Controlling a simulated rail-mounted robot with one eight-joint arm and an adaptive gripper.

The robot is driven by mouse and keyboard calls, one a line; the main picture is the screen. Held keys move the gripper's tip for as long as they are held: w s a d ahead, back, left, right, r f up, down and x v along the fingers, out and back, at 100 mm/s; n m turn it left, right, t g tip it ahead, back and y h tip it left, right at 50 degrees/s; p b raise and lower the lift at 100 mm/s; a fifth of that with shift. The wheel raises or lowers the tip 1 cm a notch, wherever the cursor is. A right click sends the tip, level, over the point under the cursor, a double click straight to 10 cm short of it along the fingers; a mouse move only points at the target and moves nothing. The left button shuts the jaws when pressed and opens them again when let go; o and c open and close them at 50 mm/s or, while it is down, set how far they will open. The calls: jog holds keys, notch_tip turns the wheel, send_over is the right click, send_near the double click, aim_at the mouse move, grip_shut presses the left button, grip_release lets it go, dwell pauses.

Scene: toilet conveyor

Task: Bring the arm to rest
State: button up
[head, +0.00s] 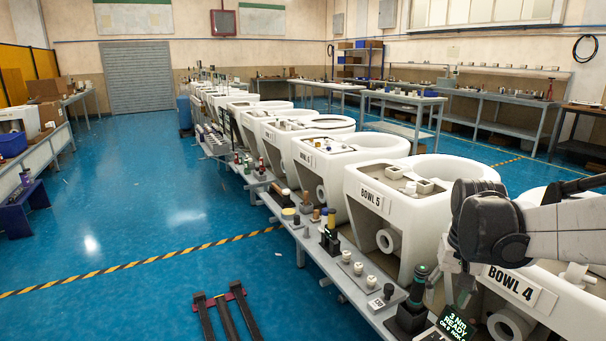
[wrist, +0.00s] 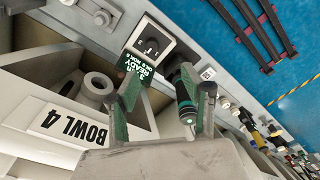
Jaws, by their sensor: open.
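My arm reaches in from the right in the head view, with a dark rounded joint above the white bowl 4 (head: 520,285). My gripper (head: 461,288) points down over the front bench edge, partly hidden by the arm. In the wrist view my gripper (wrist: 165,100) has its two fingers spread apart, with nothing clamped. A green-and-black driver tool (head: 418,288) stands upright in a dark holder just left of the gripper. In the wrist view the driver (wrist: 186,90) appears between the fingers, nearer the right one; the depth gap is unclear.
A small display reading "3 Nm READY" (head: 455,324) is close below the gripper. Bowl 5 (head: 385,190) and more white bowls line the conveyor behind. A narrow bench (head: 345,285) carries small parts and tools. Blue floor (head: 190,190) at left is mostly clear, with a dark red-and-black frame (head: 226,316) in front.

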jog(key=s+a+r+n+t+p, duration=0.3)
jog(key=s+a+r+t+p, duration=0.4)
jog(key=s+a+r, duration=0.6)
jog(key=f+b, duration=0.1)
jog(key=f, duration=0.1)
jog(key=f+b, duration=0.1)
jog(key=shift+s+d+f+g+b, duration=0.2)
jog(key=shift+s+d+g+b, duration=0.05)
jog(key=shift+s+g+b, duration=0.15)
jog(key=shift+r, duration=0.1)
